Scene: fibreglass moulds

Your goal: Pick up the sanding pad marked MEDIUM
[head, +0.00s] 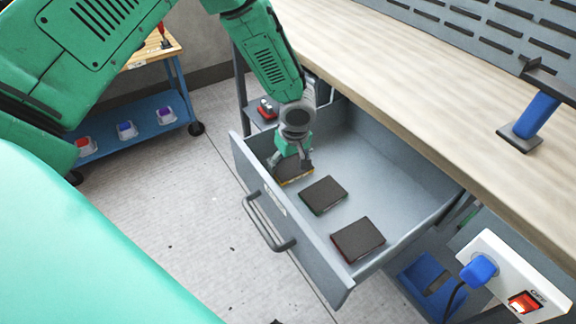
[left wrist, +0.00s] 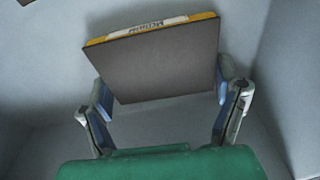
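The MEDIUM sanding pad (left wrist: 155,65) has a dark face and a yellow edge, with its label readable in the left wrist view. In the head view the same pad (head: 296,173) is at the far end of the open drawer, partly hidden by my left gripper (head: 291,163). In the left wrist view my left gripper's fingers (left wrist: 164,97) stand against two opposite sides of the pad and look closed on it. I cannot tell whether the pad is clear of the drawer floor. My right gripper is not in view.
Two other dark pads lie in the drawer (head: 400,180), one with a greenish edge (head: 324,194) and one with a red edge (head: 358,239). The drawer walls stand close around my left gripper. The wooden bench top (head: 400,80) overhangs behind. A blue cart (head: 150,110) stands at left.

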